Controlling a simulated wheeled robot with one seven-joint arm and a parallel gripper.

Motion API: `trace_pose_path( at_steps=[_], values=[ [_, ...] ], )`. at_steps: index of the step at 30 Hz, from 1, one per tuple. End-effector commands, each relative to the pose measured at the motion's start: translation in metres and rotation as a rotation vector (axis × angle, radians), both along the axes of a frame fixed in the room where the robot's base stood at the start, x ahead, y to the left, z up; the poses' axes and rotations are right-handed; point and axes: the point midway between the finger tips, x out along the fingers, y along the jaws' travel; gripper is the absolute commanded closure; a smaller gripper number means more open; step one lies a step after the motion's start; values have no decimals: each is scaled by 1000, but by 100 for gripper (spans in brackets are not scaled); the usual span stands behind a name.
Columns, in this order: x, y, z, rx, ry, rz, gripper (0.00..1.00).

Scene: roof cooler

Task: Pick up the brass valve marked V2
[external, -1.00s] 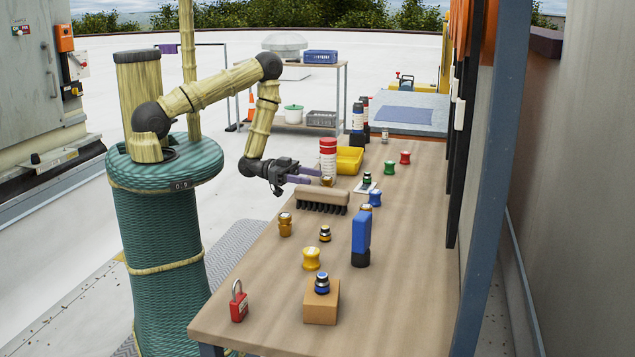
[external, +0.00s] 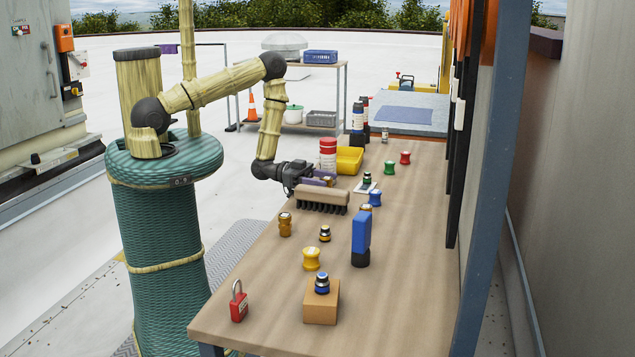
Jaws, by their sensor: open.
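My gripper (external: 326,181) is open, low over the far part of the wooden table, just behind a brush. A small brass-coloured piece (external: 330,180) shows at its fingertips; the brush hides its lower part, and I cannot tell whether it lies between the fingers. Other brass-coloured pieces are an orange-brass one (external: 285,224) at the left edge, a dark-banded one (external: 325,233) mid-table, and one partly hidden (external: 366,207) behind a blue block. The V2 marking is not readable on any of them.
The brush (external: 322,197) stands directly in front of my gripper. A red-and-white stack (external: 327,152) and a yellow bin (external: 349,160) are behind it. The blue block (external: 361,233), yellow knob (external: 311,258), wooden block (external: 321,304) and red padlock (external: 238,303) stand nearer.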

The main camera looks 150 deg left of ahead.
Motion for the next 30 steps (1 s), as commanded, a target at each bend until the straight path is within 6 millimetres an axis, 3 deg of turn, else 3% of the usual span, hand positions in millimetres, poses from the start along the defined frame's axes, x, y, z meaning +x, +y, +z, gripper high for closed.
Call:
trace_pose_path(
  at_steps=[5, 12, 13, 23, 30],
  values=[
    [0, 0, 0, 0, 0, 0, 47],
    [0, 0, 0, 1, 1, 0, 94],
    [0, 0, 0, 1, 1, 0, 97],
    [0, 0, 4, 3, -1, 0, 98],
    [0, 0, 27, 6, -1, 0, 98]
  ],
)
